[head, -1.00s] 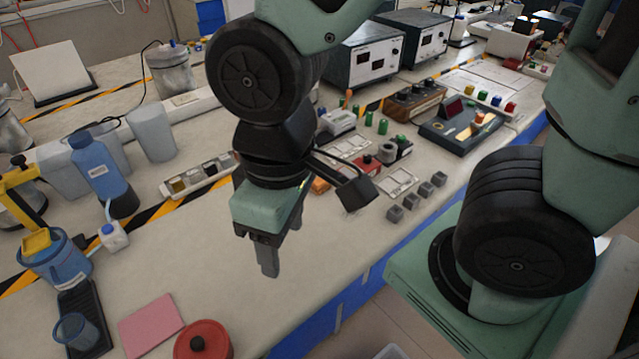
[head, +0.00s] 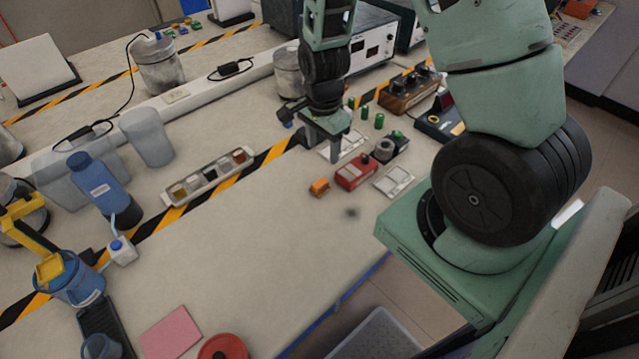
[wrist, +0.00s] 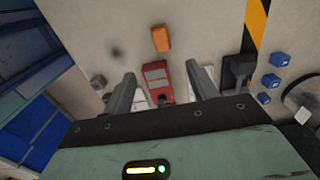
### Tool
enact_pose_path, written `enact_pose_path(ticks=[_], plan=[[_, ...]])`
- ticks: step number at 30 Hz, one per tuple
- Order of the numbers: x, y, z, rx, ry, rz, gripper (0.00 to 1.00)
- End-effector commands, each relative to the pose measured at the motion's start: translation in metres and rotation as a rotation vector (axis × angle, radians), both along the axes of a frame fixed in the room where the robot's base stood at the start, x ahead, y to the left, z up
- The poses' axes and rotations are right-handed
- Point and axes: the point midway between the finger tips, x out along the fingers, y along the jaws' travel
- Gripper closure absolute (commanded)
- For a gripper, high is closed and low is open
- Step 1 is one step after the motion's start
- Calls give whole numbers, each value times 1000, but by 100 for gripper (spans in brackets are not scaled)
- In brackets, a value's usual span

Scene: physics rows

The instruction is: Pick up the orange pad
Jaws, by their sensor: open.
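The orange pad (head: 319,187) is a small orange block lying on the pale bench top, left of a red box (head: 355,172). It also shows in the wrist view (wrist: 160,38), near the top middle, beyond my fingertips. My gripper (head: 336,150) is open and points down over the bench, behind the pad and the red box in the head view. In the wrist view, the fingers of my gripper (wrist: 161,78) stand apart on either side of the red box. The pad is clear of the fingers, and nothing is held.
A sample strip (head: 208,177) lies left along the striped tape. Green posts (head: 379,121) and a control box (head: 410,90) stand to the right. A pink sheet (head: 170,333) and a red lid (head: 222,348) lie at the front. The bench left of the pad is clear.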

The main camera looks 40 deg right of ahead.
Motion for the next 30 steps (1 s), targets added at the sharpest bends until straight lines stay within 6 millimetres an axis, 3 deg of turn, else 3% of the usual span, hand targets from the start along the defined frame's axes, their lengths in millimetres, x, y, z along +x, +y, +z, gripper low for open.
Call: enact_pose_path(ticks=[12, 23, 30], plan=[[-1, 1, -66, 2, 4, 2, 42], [0, 2, -87, 2, 1, 3, 42], [3, 6, -113, 2, 2, 5, 42]])
